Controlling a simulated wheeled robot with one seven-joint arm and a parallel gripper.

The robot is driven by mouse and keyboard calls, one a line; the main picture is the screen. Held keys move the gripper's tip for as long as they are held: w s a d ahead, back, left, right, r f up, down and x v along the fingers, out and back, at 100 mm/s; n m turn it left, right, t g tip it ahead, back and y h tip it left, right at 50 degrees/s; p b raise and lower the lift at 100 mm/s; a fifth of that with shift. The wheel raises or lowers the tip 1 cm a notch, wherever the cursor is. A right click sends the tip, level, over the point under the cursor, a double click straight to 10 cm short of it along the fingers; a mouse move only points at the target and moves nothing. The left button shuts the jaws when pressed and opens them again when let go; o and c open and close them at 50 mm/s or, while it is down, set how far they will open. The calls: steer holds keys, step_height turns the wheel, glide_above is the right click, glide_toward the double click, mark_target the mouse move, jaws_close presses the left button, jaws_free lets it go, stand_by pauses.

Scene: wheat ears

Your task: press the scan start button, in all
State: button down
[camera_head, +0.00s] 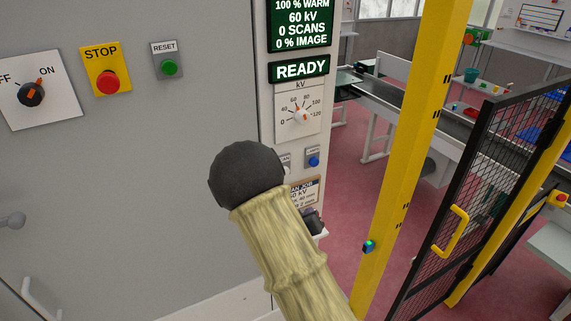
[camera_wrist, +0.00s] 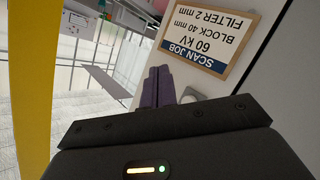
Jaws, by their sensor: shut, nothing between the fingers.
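In the head view the scan button's label (camera_head: 285,161) shows only its right end, below the kV dial; my arm covers the rest and the button itself. In the wrist view my gripper (camera_wrist: 158,86) shows two purple fingers shut together with nothing between them. A pale rounded part (camera_wrist: 190,95) shows just right of the fingers, partly hidden by the gripper body; I cannot tell whether it is the button, or whether the fingers touch it. The status display (camera_head: 300,70) reads READY, and the screen (camera_head: 301,24) above reads 0 SCANS and 0% IMAGE.
A blue button (camera_head: 314,161) sits right of the scan label. The scan job card (camera_head: 304,190) is below, and shows upside down in the wrist view (camera_wrist: 210,45). A red stop button (camera_head: 107,82) and green reset button (camera_head: 169,68) are left. A yellow post (camera_head: 410,140) stands right.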

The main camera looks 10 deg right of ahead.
steer(key=r+t, duration=0.1)
steer(key=a+r+n+t+h+p, duration=0.1)
steer(key=r, duration=0.1)
steer(key=w+r+n+t+h, duration=0.1)
steer(key=r, duration=0.1)
steer(key=shift+a+t, duration=0.15)
steer(key=shift+t, duration=0.25)
steer(key=w+a, duration=0.2)
steer(key=w, duration=0.6)
steer(key=shift+w+a+p, duration=0.2)
steer(key=shift+a+p, duration=0.15)
steer(key=shift+w, duration=0.1)
stand_by(1.5)
steer(key=shift+w+a, duration=0.15)
steer(key=shift+w, duration=0.15)
